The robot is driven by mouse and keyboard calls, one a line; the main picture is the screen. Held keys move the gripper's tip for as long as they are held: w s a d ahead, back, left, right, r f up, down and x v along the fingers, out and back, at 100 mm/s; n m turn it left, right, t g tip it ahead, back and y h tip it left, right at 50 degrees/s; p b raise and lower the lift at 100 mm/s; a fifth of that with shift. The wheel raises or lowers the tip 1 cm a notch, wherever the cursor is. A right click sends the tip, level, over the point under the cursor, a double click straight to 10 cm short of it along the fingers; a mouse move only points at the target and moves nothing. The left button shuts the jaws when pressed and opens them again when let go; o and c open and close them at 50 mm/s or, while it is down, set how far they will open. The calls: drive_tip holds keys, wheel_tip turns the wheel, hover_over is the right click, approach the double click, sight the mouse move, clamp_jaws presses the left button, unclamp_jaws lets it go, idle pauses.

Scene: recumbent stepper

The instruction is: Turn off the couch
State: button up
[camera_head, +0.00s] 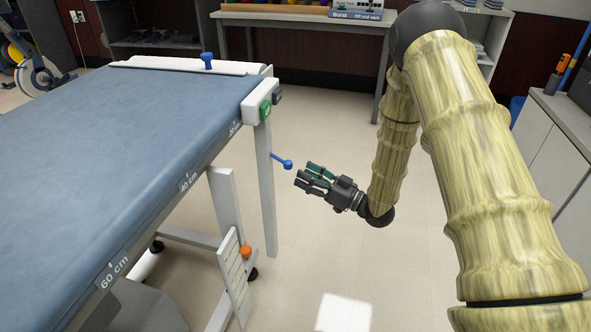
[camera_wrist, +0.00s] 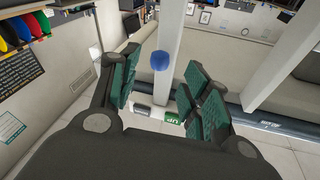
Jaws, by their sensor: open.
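The couch (camera_head: 120,130) has a blue padded top on a pale frame and fills the left of the head view. A blue-knobbed lever (camera_head: 287,164) sticks out from the white post below. My gripper (camera_head: 312,178) is open and empty, just right of and slightly below that knob, apart from it. In the wrist view, the blue knob (camera_wrist: 160,61) shows between my spread fingers, with the green button (camera_wrist: 172,118), marked "UP", below it.
Another blue knob (camera_head: 207,60) stands on the couch's far edge. An orange knob (camera_head: 246,250) sits low on the couch frame. A white cabinet (camera_head: 560,140) stands at the right and a table (camera_head: 300,18) at the back. The floor around my gripper is clear.

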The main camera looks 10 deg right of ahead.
drive_tip(key=shift+v, duration=2.5)
drive_tip(key=s+a+f+m+g+h, duration=0.1)
drive_tip(key=s+f+m+g+h, duration=0.15)
drive_tip(key=s+f+h, duration=0.6)
drive_tip(key=s+a+f+m+g+h, duration=0.2)
drive_tip(key=s+f+m, duration=0.1)
drive_tip(key=f, duration=1.1)
drive_tip(key=s+f+m+g+h, duration=0.1)
drive_tip(key=s+f+g, duration=0.2)
drive_tip(key=s, duration=0.7)
drive_tip(key=s+f+g+h, duration=0.2)
drive_tip(key=s+f+g, duration=0.1)
drive_tip(key=s, duration=0.8)
drive_tip(key=s+f+m+g+h, duration=0.1)
drive_tip(key=s+f+g, duration=0.25)
drive_tip(key=s, duration=0.65)
wheel_tip(320, 180, up, 34)
drive_tip(key=p, duration=3.4)
drive_tip(key=shift+w+d, duration=0.3)
drive_tip(key=shift+d, duration=0.05)
